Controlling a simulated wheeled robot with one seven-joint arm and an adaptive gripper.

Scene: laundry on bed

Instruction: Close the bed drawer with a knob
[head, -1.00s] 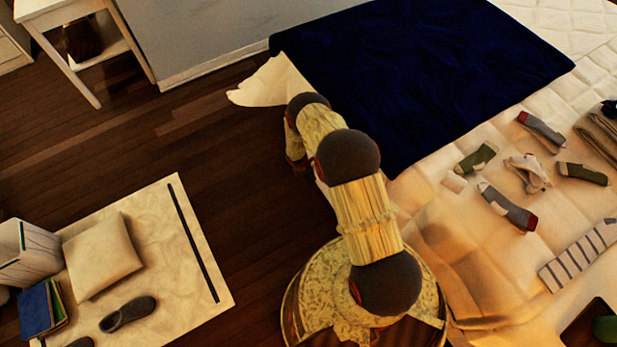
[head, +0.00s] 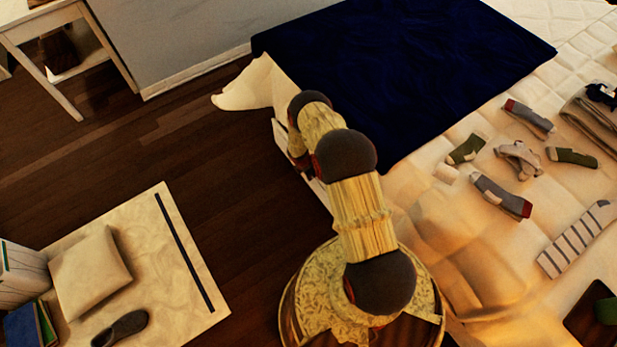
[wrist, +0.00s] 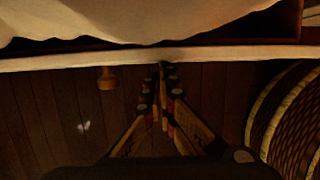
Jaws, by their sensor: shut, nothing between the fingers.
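In the wrist view, the bed drawer's front (wrist: 60,62) runs across the picture as a pale horizontal edge. Its round wooden knob (wrist: 107,79) sticks out below that edge, left of centre. A dark gap shows behind the edge at the upper right, so the drawer stands at least partly open. My gripper (wrist: 162,68) is shut and empty, right of the knob and apart from it. Its fingertips are at or very near the drawer front; contact is hard to tell. In the head view my arm hides the gripper and knob; a pale strip (head: 281,137) shows beside the arm.
White cloth (wrist: 120,22) hangs over the drawer. The bed carries a dark blue blanket (head: 400,70) and several socks (head: 500,195). The wooden floor (head: 190,160) left of my arm is clear.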

